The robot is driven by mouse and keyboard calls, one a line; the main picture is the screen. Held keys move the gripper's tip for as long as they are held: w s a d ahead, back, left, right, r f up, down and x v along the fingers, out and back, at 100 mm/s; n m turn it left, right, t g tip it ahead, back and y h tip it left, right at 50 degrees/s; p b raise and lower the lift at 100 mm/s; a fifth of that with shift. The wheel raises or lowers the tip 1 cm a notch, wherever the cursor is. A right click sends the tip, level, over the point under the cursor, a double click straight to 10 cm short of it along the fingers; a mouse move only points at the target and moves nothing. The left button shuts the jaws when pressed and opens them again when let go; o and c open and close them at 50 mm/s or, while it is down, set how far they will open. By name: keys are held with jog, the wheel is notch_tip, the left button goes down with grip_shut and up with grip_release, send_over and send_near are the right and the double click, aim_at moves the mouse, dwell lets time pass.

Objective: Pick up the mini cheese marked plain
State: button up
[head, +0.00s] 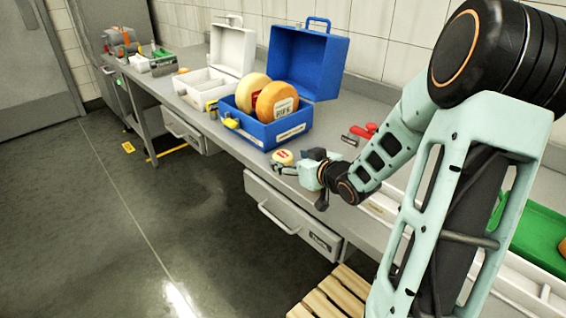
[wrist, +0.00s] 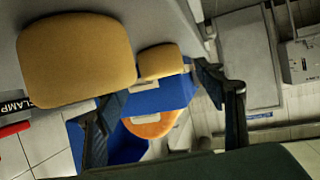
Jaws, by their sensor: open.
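A small round yellow cheese with a red label (head: 283,157) sits on the grey bench, right beside my gripper (head: 279,169). Its marking is too small to read. In the wrist view, two rounded yellow pieces show against the bench: a large near one (wrist: 75,62) at upper left and a smaller one (wrist: 161,62) farther off, between my fingers (wrist: 168,115) in the picture. Neither shows a readable marking, so I cannot tell which is plain. My gripper is open, with nothing visibly held.
An open blue case (head: 285,132) holding a pale wheel (head: 251,88) and an orange wheel (head: 276,101) stands just behind my gripper. A white case (head: 202,88) is farther left. A red clamp (head: 363,131) lies to the right. The bench's front edge is close.

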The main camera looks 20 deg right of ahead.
aim_at(287, 159)
jog(key=b+x, duration=0.1)
jog(key=x, duration=0.4)
jog(key=shift+a, duration=0.2)
jog(key=c, duration=1.3)
